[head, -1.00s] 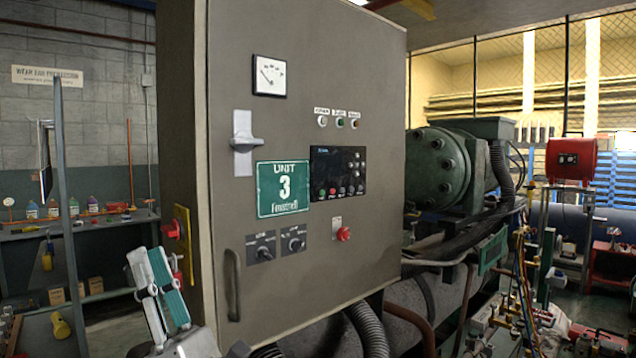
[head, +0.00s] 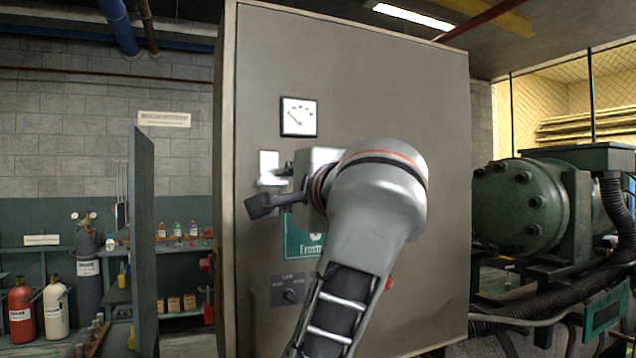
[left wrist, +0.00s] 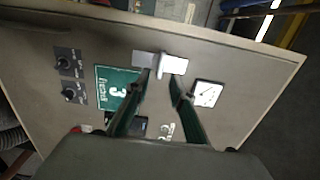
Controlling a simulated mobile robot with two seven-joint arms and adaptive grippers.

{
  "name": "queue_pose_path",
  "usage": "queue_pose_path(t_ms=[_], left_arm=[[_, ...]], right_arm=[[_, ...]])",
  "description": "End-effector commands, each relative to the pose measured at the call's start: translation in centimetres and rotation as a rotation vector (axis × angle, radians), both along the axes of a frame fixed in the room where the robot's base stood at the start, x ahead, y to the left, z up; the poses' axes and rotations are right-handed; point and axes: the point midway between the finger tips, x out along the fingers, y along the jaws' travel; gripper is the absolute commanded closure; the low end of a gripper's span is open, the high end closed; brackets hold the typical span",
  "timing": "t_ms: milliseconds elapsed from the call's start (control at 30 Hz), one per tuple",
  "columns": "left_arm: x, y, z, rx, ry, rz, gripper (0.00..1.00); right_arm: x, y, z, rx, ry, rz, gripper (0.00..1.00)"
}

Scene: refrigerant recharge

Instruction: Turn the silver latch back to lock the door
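The silver latch (head: 268,162) is on the upper left of the grey cabinet door (head: 400,110), its handle roughly level in the head view. The door looks closed against the cabinet. My left gripper (head: 270,188) is raised in front of the door at the latch, and its wrist covers much of the panel. In the left wrist view the latch (left wrist: 172,65) is just beyond the tips of my left gripper (left wrist: 162,77). Its fingers are apart, near the handle; I cannot tell whether they touch it. My right gripper is not in view.
A gauge (head: 299,117) sits above the latch, and a green unit sign (head: 300,243) is partly hidden below it. A narrow upright panel (head: 142,245) stands left of the cabinet. A green compressor (head: 520,210) is on the right.

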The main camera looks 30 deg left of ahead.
Motion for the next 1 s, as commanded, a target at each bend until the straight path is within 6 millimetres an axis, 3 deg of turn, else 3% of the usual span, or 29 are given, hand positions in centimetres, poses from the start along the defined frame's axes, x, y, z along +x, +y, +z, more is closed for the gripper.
queue_pose_path(t_ms=[267, 1000], left_arm=[[0.8, 0.2, 0.5, -0.021, -0.021, -0.029, 0.77], [5.7, 6.2, 0.6, -0.018, -0.021, -0.025, 0.77]], right_arm=[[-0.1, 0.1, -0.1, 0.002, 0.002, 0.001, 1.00], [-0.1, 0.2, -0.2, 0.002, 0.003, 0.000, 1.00]])
